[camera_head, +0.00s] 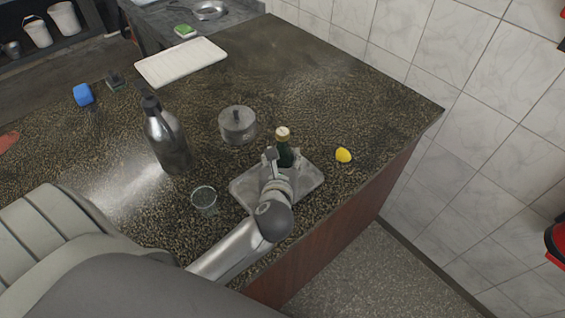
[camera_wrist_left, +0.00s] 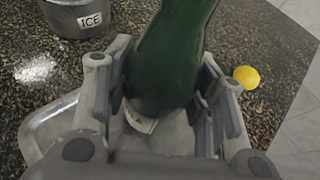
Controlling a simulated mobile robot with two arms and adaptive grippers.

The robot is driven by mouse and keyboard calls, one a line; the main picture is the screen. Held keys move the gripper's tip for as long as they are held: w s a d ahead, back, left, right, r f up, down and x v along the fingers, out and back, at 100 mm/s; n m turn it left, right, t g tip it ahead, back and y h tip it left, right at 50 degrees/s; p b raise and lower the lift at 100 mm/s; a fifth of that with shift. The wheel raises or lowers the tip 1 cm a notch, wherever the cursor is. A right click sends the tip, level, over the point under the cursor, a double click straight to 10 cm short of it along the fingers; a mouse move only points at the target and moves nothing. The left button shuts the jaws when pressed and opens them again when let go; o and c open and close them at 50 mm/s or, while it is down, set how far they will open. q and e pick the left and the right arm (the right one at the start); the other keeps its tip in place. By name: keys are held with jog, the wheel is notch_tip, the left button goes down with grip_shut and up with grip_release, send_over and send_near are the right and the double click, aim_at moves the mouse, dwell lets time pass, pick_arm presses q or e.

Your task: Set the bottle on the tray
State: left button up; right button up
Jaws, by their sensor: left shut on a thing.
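The dark green bottle (camera_head: 285,153) with a pale cap stands upright over the grey metal tray (camera_head: 310,184) near the counter's front edge. My left gripper (camera_head: 271,156) is shut on the bottle, with a finger on either side of it. In the left wrist view the green bottle (camera_wrist_left: 172,55) fills the space between the fingers, with part of a white label at its lower end. The tray (camera_wrist_left: 45,122) shows to the left there. I cannot tell whether the bottle's base touches the tray. My right gripper is not in view.
A lidded metal pot (camera_head: 238,124), marked ICE in the wrist view, stands behind the tray. A lemon (camera_head: 343,155) lies to its right and a glass (camera_head: 204,199) stands to its left.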

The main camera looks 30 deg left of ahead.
pick_arm(q)
jog(key=shift+r, duration=0.1)
jog(key=o, duration=0.9)
jog(key=shift+f, duration=0.2)
jog(key=o, duration=0.5)
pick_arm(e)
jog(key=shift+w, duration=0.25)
pick_arm(q)
jog(key=shift+r, duration=0.15)
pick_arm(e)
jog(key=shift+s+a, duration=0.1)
pick_arm(q)
jog(key=shift+s+d+r, duration=0.1)
jog(key=shift+s+r, duration=0.05)
jog(key=shift+s, duration=0.05)
jog(key=p+v, duration=0.2)
jog(key=v, duration=0.9)
jog(key=shift+s+d+p, duration=0.15)
jog(key=shift+s+p, duration=0.15)
jog(key=shift+p, duration=0.05)
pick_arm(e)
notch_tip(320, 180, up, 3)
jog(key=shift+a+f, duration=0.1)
